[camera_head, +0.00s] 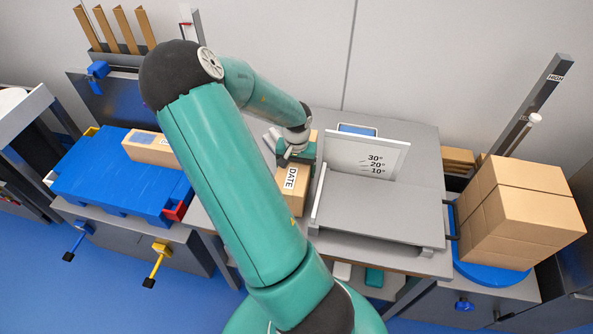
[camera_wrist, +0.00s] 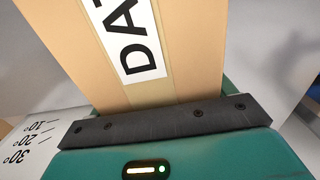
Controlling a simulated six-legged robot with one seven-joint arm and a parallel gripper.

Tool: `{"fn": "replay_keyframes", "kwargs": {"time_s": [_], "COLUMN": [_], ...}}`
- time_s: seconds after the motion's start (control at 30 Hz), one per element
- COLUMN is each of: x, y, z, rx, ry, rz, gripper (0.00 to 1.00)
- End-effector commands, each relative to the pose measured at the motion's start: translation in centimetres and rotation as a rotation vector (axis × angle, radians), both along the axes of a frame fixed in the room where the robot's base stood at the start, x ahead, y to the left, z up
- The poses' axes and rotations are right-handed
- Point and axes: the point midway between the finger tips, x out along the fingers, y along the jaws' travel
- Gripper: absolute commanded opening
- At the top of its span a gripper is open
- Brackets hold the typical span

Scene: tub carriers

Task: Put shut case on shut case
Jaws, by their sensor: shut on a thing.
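A brown cardboard case (camera_head: 293,193) with a white DATE label is in my gripper (camera_head: 296,152), left of the tilted angle board. Its top looks shut with a tape strip. In the wrist view the case (camera_wrist: 190,65) fills the upper middle, against the dark jaw bar. I cannot tell whether its underside touches the grey table. Another brown case (camera_head: 150,148) lies on the blue pallet (camera_head: 105,178) at left. It has a bluish patch on top and looks shut; my arm hides its right end.
A grey bench (camera_head: 385,212) with a white angle board (camera_head: 368,160) stands right of the held case. Stacked cartons (camera_head: 525,210) stand on a blue round base at far right. Cardboard corner posts (camera_head: 125,30) stand at back left. Much of the pallet is bare.

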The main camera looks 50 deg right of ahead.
Motion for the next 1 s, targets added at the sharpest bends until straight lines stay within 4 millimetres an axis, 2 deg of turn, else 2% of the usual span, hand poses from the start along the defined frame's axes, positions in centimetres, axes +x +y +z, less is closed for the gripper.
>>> {"fn": "replay_keyframes", "kwargs": {"time_s": [0.1, 0.5, 0.77, 1.0], "x": [0.1, -0.7, -1.4, -1.9], "y": [0.1, 5.4, 9.7, 12.2], "z": [2.1, 8.0, 9.7, 10.9], "rx": [-0.003, 0.0, 0.002, 0.0], "ry": [-0.006, -0.007, -0.006, -0.004], "rz": [0.001, 0.003, 0.006, 0.004], "gripper": [0.12, 0.12, 0.12, 0.12]}}
